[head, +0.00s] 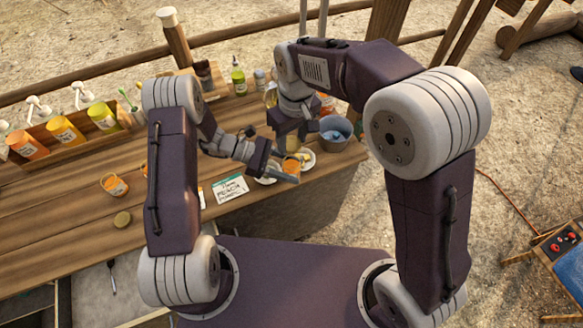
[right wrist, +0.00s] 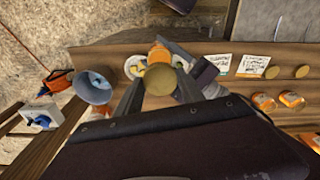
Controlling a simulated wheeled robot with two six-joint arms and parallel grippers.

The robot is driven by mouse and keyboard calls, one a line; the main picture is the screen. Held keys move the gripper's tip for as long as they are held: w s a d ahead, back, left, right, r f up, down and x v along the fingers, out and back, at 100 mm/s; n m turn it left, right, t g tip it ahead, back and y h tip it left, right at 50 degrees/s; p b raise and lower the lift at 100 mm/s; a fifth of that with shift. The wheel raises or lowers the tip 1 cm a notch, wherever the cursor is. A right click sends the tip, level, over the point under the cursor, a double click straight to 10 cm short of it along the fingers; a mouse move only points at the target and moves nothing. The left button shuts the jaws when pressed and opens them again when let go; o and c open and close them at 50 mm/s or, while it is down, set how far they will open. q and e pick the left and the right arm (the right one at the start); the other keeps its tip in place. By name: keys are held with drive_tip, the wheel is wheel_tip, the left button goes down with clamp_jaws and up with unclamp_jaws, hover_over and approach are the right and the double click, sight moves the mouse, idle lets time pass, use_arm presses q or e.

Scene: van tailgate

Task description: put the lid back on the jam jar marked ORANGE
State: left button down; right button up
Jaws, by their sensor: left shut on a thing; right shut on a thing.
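My right gripper (head: 292,148) points down over the counter. In the right wrist view its fingers are shut on a round gold lid (right wrist: 160,79). An orange jam jar (head: 291,166) stands just below it, near the front edge of the counter; it also shows right beyond the lid in the right wrist view (right wrist: 158,53). My left gripper (head: 283,174) comes in low from the left and is shut on this jar. The lid looks close to the jar, but I cannot tell whether they touch. The jar's label is not readable.
White plates (head: 306,158) lie beside the held jar, and a grey bucket (head: 336,133) stands to its right. A handwritten card (head: 230,188), another orange jar (head: 115,185) and a loose lid (head: 122,219) are to the left. A wooden bottle rack (head: 62,140) stands behind them.

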sight(292, 156)
drive_tip(key=shift+f, duration=1.95)
drive_tip(key=shift+f, duration=0.9)
drive_tip(key=shift+f, duration=0.55)
